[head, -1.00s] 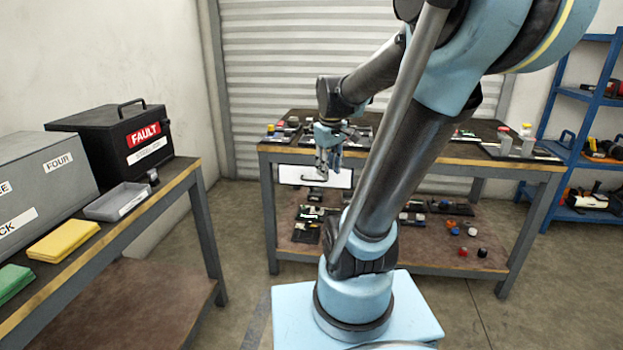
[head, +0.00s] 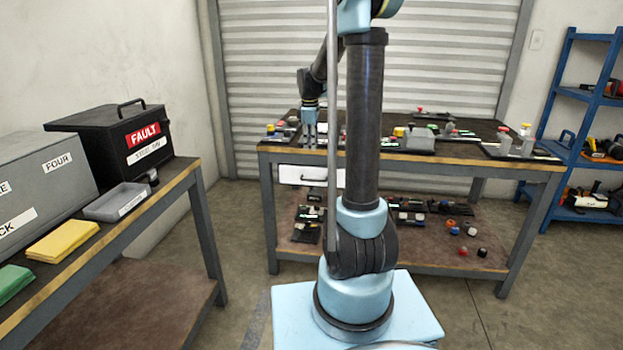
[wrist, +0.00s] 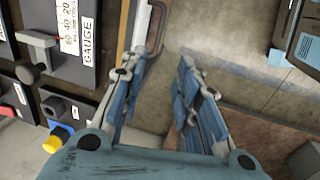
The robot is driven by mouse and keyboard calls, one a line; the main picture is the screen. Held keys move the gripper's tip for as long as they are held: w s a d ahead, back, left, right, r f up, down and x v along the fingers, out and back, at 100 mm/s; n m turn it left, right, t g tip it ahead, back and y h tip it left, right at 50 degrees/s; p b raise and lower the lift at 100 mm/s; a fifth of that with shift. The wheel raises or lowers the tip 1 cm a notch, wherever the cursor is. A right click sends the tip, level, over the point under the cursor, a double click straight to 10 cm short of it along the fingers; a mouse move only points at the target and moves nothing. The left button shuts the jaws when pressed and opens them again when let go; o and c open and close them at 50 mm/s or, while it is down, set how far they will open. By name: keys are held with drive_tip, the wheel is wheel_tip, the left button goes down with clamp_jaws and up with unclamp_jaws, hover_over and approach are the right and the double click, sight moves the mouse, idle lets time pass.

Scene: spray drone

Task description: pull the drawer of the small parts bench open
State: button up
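The small parts bench (head: 460,160) stands ahead with its dark top and wooden front edge. Its white drawer front (head: 300,175) shows under the top at the left, partly hidden by my arm. In the wrist view the drawer front (wrist: 140,28) is a thin white strip close along the bench edge, with a dark bar handle (wrist: 157,35) standing out from it. The drawer looks shut. My gripper (head: 309,142) points down at the bench's front edge. In the wrist view my gripper (wrist: 160,75) is open and empty, its left finger by the drawer front, the handle beyond the fingertips.
A gauge block (wrist: 80,38) and other small parts lie on the bench top close to my gripper. The lower shelf (head: 420,258) holds loose parts. A side bench (head: 185,185) with boxes is at left, a blue rack (head: 565,150) at right. Floor between is clear.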

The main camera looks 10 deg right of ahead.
sight(312, 175)
drive_tip(key=w+f, duration=0.1)
drive_tip(key=f, duration=0.4)
drive_tip(key=w+f, duration=0.1)
drive_tip(key=f, duration=0.5)
drive_tip(key=w+d+f, duration=0.1)
drive_tip(key=f, duration=0.5)
drive_tip(key=shift+w+f, duration=0.15)
drive_tip(key=shift+w, duration=0.1)
clamp_jaws()
